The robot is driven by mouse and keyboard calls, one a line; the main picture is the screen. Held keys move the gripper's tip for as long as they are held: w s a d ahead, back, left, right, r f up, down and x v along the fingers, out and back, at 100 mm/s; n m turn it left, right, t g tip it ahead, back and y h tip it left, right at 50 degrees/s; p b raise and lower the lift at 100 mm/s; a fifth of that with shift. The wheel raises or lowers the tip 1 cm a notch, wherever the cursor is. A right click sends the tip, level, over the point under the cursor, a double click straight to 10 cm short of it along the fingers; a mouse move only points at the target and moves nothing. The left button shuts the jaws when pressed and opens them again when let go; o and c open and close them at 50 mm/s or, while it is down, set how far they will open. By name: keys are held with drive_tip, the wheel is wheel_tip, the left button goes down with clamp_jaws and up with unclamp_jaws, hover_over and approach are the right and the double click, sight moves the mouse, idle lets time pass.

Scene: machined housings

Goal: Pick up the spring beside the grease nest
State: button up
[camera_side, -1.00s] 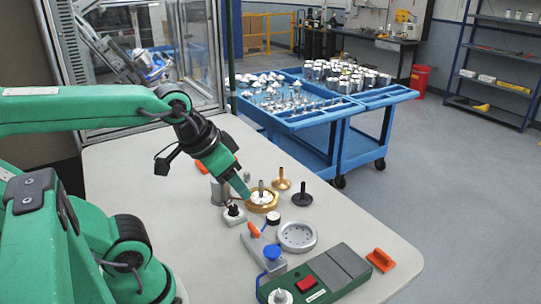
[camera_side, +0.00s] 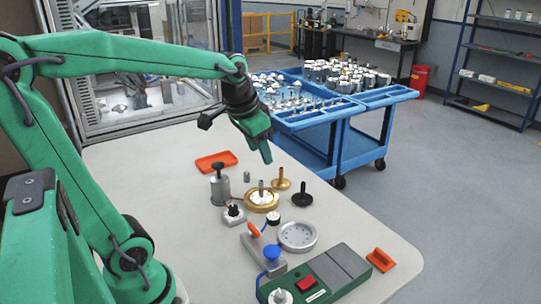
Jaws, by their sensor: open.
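A small grey upright cylinder (camera_side: 247,177), which looks like the spring, stands on the pale table. Its coils are too small to make out. Just right of and nearer than it is a round brass dish (camera_side: 262,204) with a white middle and an upright pin. It may be the grease nest; I cannot tell for sure. My gripper (camera_side: 265,157) hangs above the table, up and to the right of the small cylinder, apart from it and pointing down. It is open and I see nothing in it.
A grey canister with a dark knob (camera_side: 219,188) stands close left of the cylinder. An orange tray (camera_side: 216,162) lies behind. Brass (camera_side: 280,180) and black (camera_side: 302,197) stemmed discs stand right. A grey dish (camera_side: 297,236) and a green box (camera_side: 320,277) are nearer. The left tabletop is clear.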

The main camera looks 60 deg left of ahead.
drive_tip(key=w+a+f+g, duration=0.1)
drive_tip(key=w+a+f, duration=0.1)
drive_tip(key=w+a, duration=0.35)
drive_tip(key=g, duration=0.3)
hover_over(247, 173)
wheel_tip(247, 173, down, 16)
drive_tip(key=shift+h, duration=0.4)
drive_tip(key=shift+s+d+f, duration=0.1)
drive_tip(key=shift+d+f, duration=0.05)
drive_tip(key=shift+f, duration=1.2)
drive_tip(key=shift+s+d+f, duration=0.1)
drive_tip(key=shift+d+f, duration=0.05)
drive_tip(key=shift+f, duration=1.2)
drive_tip(key=shift+s+d+f, duration=0.1)
drive_tip(key=shift+d+f, duration=0.05)
drive_tip(key=shift+f, duration=1.2)
clamp_jaws()
drive_tip(key=shift+r, duration=0.2)
